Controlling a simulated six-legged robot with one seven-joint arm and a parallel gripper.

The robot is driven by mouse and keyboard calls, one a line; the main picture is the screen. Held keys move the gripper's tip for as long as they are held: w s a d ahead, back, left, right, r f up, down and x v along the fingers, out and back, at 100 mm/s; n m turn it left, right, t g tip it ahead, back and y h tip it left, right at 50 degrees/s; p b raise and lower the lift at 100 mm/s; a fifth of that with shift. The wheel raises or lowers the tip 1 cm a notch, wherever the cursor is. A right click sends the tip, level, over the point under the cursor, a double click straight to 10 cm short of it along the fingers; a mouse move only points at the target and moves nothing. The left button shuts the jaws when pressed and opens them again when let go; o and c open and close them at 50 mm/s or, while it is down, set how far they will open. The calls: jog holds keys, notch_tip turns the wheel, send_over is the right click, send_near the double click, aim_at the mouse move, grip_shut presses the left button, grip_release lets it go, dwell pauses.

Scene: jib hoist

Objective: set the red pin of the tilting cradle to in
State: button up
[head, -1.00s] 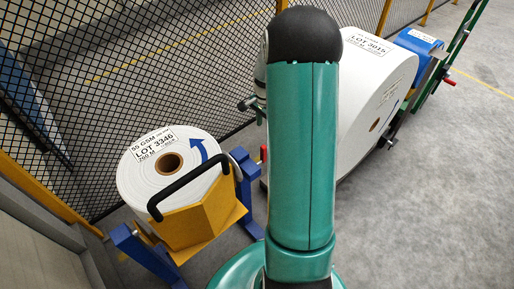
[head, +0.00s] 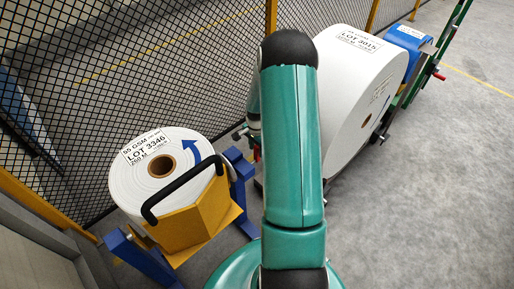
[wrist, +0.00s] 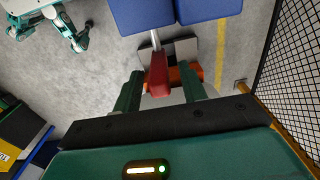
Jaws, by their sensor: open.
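The tilting cradle has blue posts (head: 143,258) and a yellow saddle (head: 198,222) with a black handle (head: 186,187). A white paper roll (head: 128,187) with a blue arrow sits on it, its core facing up. The red pin (head: 257,153) shows as a small red bit beside my arm in the head view. In the wrist view a red grip (wrist: 159,76) on a pale metal rod comes from the blue frame (wrist: 146,14). My gripper (wrist: 160,88) is open, one green finger on each side of the red grip. I cannot tell whether they touch.
A large white roll (head: 362,75) and a blue roll (head: 410,40) stand at the right, by a green frame (head: 440,60). A black mesh fence (head: 120,80) with yellow posts runs behind the cradle. The grey floor (head: 440,190) at the right is clear.

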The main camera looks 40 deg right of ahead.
grip_shut()
jog(key=shift+a, duration=1.8)
grip_release()
jog(key=shift+s+a+r, duration=0.1)
notch_tip(320, 180, up, 14)
